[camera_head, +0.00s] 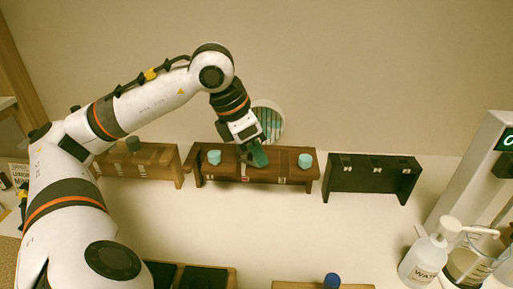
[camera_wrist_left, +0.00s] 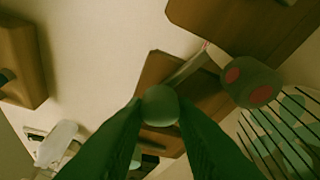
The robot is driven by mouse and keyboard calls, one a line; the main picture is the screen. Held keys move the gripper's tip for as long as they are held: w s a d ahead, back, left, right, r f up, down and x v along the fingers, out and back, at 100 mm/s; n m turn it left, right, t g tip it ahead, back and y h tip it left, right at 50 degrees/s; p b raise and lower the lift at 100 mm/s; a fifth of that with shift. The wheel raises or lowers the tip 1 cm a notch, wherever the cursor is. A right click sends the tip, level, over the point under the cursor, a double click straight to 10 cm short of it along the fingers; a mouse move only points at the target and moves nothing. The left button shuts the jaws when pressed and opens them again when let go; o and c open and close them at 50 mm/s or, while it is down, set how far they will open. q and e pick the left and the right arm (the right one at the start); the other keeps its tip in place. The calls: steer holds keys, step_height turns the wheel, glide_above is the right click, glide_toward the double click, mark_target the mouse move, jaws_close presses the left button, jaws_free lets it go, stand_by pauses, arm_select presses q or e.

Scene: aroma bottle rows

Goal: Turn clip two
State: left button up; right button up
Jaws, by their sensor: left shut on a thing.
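My left gripper (camera_head: 258,156) is over the middle of the brown wooden rack (camera_head: 275,178). In the wrist view its two dark green fingers close on a rounded pale green piece (camera_wrist_left: 160,105); I cannot tell whether this is clip two. A pale strip with a red end (camera_head: 244,172) hangs at the rack's middle slot. A similar grey strip (camera_wrist_left: 190,68) shows beyond the fingers in the wrist view. Teal caps stand at the rack's left (camera_head: 214,157) and right (camera_head: 305,161). The fingers hide much of the middle slot. My right gripper is not in view.
A lighter wooden rack (camera_head: 165,160) stands left and a black rack (camera_head: 372,177) right. A white pump bottle (camera_head: 425,258) is at front right. The table's middle is clear.

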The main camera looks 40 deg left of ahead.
arm_select(q)
steer(key=shift+d+n+t+y+p, duration=0.15)
steer(key=shift+n+y+p, duration=0.25)
steer(key=shift+n, duration=0.7)
steer(key=shift+n+t+y+p, duration=0.15)
steer(key=shift+n+y+p, duration=0.2)
steer(key=shift+n, duration=0.75)
steer(key=o, duration=1)
steer(key=shift+r, duration=0.15)
steer(key=p+v, duration=0.2)
steer(key=v, duration=0.9)
steer(key=shift+s+r+p, duration=0.2)
steer(key=shift+r+p, duration=0.1)
steer(key=shift+r, duration=0.05)
steer(key=shift+d+f, duration=0.1)
steer(key=shift+d, duration=0.05)
